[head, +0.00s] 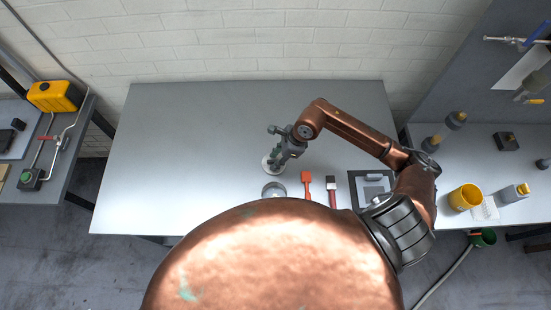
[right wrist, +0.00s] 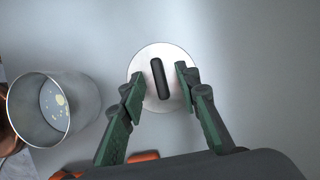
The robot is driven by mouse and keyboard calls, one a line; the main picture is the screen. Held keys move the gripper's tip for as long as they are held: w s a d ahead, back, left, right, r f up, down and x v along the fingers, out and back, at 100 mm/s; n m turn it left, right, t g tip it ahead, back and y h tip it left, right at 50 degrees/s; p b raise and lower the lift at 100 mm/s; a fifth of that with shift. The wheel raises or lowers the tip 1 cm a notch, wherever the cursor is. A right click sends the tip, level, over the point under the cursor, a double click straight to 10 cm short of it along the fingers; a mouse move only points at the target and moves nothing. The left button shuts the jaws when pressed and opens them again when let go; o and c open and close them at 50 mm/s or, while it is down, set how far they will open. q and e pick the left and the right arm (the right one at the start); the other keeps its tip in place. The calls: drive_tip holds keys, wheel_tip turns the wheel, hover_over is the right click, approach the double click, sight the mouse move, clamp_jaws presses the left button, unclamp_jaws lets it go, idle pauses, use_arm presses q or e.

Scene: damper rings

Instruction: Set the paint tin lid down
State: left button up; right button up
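The paint tin lid (right wrist: 174,97) is a pale round disc with a dark bar handle (right wrist: 160,78) across its middle. It appears to lie flat on the grey table, and its edge also shows in the head view (head: 267,165). My right gripper (right wrist: 160,80) is above the lid, with one green-and-black finger on each side of the handle and a visible gap to both. The right gripper also shows in the head view (head: 276,157). The open metal paint tin (right wrist: 66,108) stands beside the lid, with pale specks inside. My left gripper is not in view.
On the table (head: 170,150), an orange-red tool (head: 306,183), a dark-red-handled brush (head: 331,190) and a dark framed tray (head: 358,191) lie right of the tin. The table's left half is clear. A yellow cup (head: 465,197) stands on the right bench.

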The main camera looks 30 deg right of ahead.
drive_tip(key=shift+r, duration=0.1)
drive_tip(key=v, duration=1.2)
drive_tip(key=shift+c, duration=0.5)
clamp_jaws()
idle(0.8)
drive_tip(key=shift+a, duration=0.1)
